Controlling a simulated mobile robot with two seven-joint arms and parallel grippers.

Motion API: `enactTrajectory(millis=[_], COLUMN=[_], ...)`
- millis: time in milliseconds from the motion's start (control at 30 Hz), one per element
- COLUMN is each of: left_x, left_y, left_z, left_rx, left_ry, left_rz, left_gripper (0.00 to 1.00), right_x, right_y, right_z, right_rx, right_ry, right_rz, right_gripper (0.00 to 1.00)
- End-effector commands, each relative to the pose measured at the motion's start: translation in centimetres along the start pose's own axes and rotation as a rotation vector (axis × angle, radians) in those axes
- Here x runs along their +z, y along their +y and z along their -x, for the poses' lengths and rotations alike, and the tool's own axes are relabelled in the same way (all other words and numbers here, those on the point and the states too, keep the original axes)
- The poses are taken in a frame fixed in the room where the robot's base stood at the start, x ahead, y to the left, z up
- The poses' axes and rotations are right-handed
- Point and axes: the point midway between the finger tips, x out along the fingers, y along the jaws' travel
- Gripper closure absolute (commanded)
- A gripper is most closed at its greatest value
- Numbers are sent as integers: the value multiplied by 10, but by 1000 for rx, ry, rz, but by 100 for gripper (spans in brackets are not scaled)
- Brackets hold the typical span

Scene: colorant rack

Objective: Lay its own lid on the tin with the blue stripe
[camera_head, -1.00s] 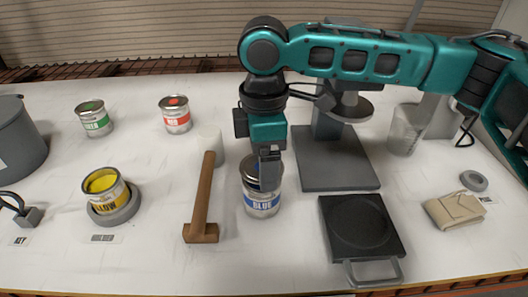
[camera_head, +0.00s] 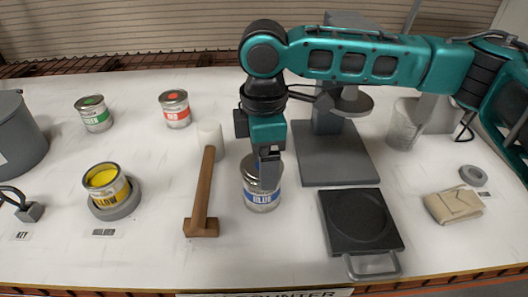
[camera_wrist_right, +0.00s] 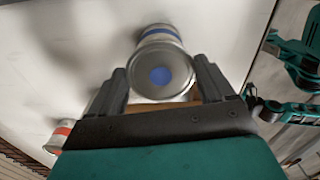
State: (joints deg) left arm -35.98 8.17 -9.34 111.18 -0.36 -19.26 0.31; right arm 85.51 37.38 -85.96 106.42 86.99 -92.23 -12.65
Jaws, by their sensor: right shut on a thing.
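The tin with the blue stripe (camera_head: 262,196) stands upright right of the mallet and is labelled BLUE. Its lid (camera_wrist_right: 160,77), silver with a blue dot, shows in the right wrist view over the tin's mouth. My right gripper (camera_head: 268,160) points down at the tin's top and is shut on the lid, with one finger at each side of it. The tin's blue stripe (camera_wrist_right: 160,33) shows beyond the lid. I cannot tell whether the lid touches the rim. The gripper partly hides the tin's top in the head view. My left gripper is out of view.
A mallet (camera_head: 204,190) lies close left of the tin. An open yellow tin (camera_head: 106,188) sits in a grey ring. Green (camera_head: 94,114) and red (camera_head: 175,110) tins stand behind. A black plate (camera_head: 361,222) and a grey stand (camera_head: 335,155) are at the right.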

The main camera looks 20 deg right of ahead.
Motion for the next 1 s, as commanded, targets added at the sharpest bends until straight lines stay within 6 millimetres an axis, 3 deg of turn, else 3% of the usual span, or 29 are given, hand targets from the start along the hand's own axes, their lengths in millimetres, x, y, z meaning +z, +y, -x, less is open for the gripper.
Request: enactTrajectory(millis=[267, 300, 467, 767, 1000], left_x=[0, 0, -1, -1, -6], left_y=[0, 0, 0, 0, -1], left_z=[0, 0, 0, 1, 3], left_rx=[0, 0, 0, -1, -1], left_ry=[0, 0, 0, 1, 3], left_rz=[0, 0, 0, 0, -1], left_gripper=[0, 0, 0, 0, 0], right_x=[0, 0, 0, 0, -1], right_y=[0, 0, 0, 0, 1], right_z=[-3, -3, -3, 1, 41], right_rx=[1, 1, 1, 1, 4], right_ry=[0, 0, 1, 1, 4], right_rz=[0, 0, 0, 0, 0], right_gripper=[46, 16, 0, 0, 0])
